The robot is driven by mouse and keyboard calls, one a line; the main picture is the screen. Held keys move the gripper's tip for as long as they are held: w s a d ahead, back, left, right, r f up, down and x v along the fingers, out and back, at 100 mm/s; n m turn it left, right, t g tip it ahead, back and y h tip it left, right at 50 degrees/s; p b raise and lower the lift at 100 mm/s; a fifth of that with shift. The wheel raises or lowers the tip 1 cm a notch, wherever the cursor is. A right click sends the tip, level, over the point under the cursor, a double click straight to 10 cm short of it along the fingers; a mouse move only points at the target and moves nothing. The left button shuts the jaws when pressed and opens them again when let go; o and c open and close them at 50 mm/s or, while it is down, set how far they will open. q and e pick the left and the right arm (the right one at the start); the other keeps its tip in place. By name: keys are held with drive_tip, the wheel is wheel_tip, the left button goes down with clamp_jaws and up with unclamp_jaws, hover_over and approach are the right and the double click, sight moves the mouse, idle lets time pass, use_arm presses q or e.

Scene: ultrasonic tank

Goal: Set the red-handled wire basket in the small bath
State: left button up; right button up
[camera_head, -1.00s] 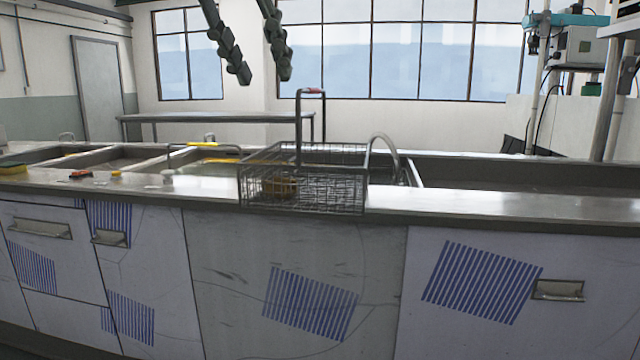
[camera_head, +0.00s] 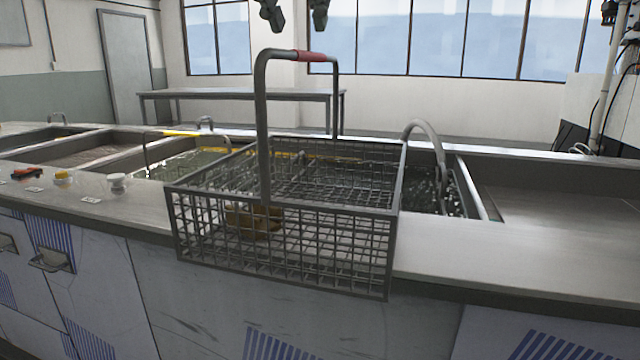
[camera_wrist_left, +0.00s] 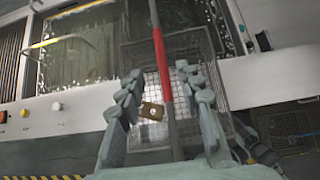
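The wire basket (camera_head: 330,245) with the red handle grip (camera_head: 308,56) is upright, its handle raised. It overlaps the counter's front edge in the head view; I cannot tell what supports it. A brass-coloured part (camera_head: 253,218) lies inside it, also visible in the left wrist view (camera_wrist_left: 152,111). My left gripper (camera_head: 294,20) is open above the handle, mostly cut off by the top edge. In the left wrist view the red grip (camera_wrist_left: 161,62) runs between the spread fingers (camera_wrist_left: 158,88). A narrow liquid-filled bath (camera_head: 458,195), apparently the small bath, is partly hidden behind the basket. My right gripper is out of view.
A wider liquid-filled bath (camera_head: 150,172) lies to the left.

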sight(310, 54)
use_arm(q)
drive_tip(key=x, duration=0.7)
drive_tip(key=shift+s+d+f, duration=0.1)
drive_tip(key=shift+d+f, duration=0.05)
drive_tip(key=shift+f, duration=0.1)
clamp_jaws()
drive_tip(key=shift+r, duration=0.2)
